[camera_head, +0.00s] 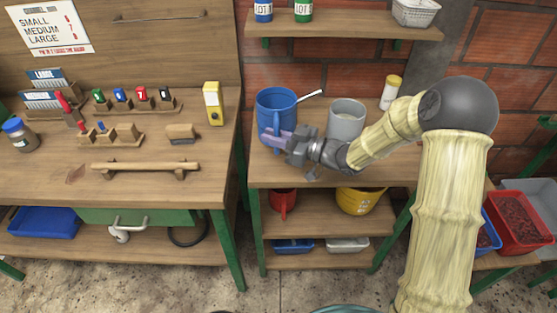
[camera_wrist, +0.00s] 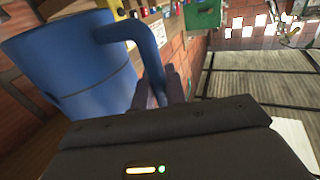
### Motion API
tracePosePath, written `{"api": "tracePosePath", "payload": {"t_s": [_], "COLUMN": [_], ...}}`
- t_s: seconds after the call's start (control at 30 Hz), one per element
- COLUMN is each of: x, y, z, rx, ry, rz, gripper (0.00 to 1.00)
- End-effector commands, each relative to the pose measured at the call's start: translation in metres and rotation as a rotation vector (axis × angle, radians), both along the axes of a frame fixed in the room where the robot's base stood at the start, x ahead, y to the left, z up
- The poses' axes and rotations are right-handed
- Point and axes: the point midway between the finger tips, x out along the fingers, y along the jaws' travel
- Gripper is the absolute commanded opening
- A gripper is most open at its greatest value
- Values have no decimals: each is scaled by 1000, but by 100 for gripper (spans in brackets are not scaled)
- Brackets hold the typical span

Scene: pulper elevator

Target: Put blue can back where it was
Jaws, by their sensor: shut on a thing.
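The blue can (camera_head: 276,104) is a large open-topped vessel with a side handle. It is upright at the left end of the top board of the wooden shelf unit (camera_head: 300,178); whether it touches the board is hard to tell. A pale stick pokes out to the right at its rim. My gripper (camera_head: 276,138) is at the can's front and shut on its handle. In the wrist view the can (camera_wrist: 75,65) fills the left side, with its handle (camera_wrist: 146,45) running down between my fingers (camera_wrist: 160,88).
A grey can (camera_head: 346,122) stands close to the right of the blue can, with a yellow-lidded shaker (camera_head: 391,92) beyond it. A wall shelf (camera_head: 345,28) with small cans and a basket hangs above. The workbench (camera_head: 90,185) at left holds a yellow box (camera_head: 213,103) near its right edge.

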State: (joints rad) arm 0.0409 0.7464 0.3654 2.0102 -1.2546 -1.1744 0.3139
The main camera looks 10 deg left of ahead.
Motion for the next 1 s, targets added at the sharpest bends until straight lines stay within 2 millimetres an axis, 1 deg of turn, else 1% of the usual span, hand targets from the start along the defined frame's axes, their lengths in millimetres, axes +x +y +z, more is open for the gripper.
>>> {"api": "tracePosePath", "payload": {"t_s": [0.13, 0.23, 0.5, 0.57, 0.63, 0.9, 1.0], "x": [0, 0, 0, 0, 0, 1, 0], "y": [0, 0, 0, 0, 0, 0, 0], "z": [0, -7, -53, -59, -62, -63, -71], "rx": [1, 1, 3, 3, 2, 2, 2], "ry": [0, 2, 3, 3, 1, 0, 1], "rz": [-1, -2, -2, -2, -2, -3, -3], "gripper": [0, 0, 0, 0, 0, 0, 0]}}
